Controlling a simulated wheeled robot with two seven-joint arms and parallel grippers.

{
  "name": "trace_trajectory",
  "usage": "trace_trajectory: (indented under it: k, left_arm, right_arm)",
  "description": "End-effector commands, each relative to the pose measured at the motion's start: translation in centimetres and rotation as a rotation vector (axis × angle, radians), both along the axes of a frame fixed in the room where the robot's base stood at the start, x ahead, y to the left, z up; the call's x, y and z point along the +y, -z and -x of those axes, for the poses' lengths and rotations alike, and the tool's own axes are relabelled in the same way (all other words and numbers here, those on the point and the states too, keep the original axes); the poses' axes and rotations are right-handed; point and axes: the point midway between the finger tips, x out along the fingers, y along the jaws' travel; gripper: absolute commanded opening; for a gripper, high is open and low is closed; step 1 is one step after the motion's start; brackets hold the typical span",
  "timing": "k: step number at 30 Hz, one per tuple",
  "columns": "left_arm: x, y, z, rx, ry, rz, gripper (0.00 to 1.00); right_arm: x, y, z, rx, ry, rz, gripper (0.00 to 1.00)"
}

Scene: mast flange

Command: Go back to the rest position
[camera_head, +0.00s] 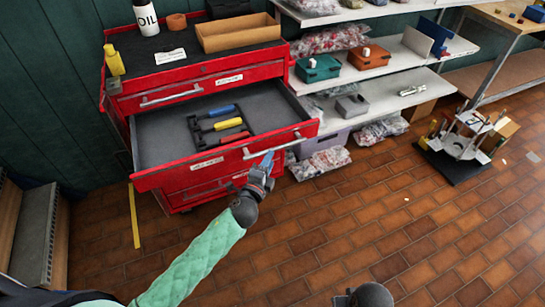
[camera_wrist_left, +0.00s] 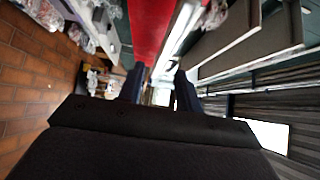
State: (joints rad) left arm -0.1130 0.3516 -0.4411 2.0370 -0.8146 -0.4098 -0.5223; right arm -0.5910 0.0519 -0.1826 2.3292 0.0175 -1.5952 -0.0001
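My left gripper (camera_head: 267,160) is at the front of the red tool cabinet's open drawer (camera_head: 160,178), close to the right part of the silver drawer handle (camera_head: 285,142). In the left wrist view its two blue fingers (camera_wrist_left: 160,90) stand apart with a gap between them. The red drawer front and a pale bar, likely the handle, lie ahead of them. I cannot tell whether the fingers touch the handle. My right gripper is not visible; a dark rounded part at the bottom edge may be my right arm.
The drawer holds a black rack (camera_head: 218,127) with blue, yellow and red handled tools. An oil bottle (camera_head: 146,17) and an open cardboard box (camera_head: 237,33) stand on the cabinet. Shelves with bins are at right, and a black-based assembly (camera_head: 465,145) is on the floor. The brick floor in front is clear.

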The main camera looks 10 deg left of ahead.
Motion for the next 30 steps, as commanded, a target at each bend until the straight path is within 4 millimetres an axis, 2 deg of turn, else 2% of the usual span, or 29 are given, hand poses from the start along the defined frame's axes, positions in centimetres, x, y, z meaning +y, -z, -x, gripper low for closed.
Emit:
trace_trajectory:
  k: [6, 23, 26, 30]
  left_arm:
    - [0.2, 0.0, 1.2, 0.0, 0.0, 0.0, 0.35]
    - [0.3, 0.1, 1.3, 0.007, -0.005, 0.009, 0.35]
    - [0.9, 0.7, 2.0, 0.057, -0.047, 0.067, 0.35]
    - [2.8, 3.5, 4.8, 0.234, -0.195, 0.265, 0.35]
  right_arm:
    - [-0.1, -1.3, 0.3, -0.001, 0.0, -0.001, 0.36]
    - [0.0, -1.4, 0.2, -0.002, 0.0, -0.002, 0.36]
    - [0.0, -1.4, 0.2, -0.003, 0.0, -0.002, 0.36]
    - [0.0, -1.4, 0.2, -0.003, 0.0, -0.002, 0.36]
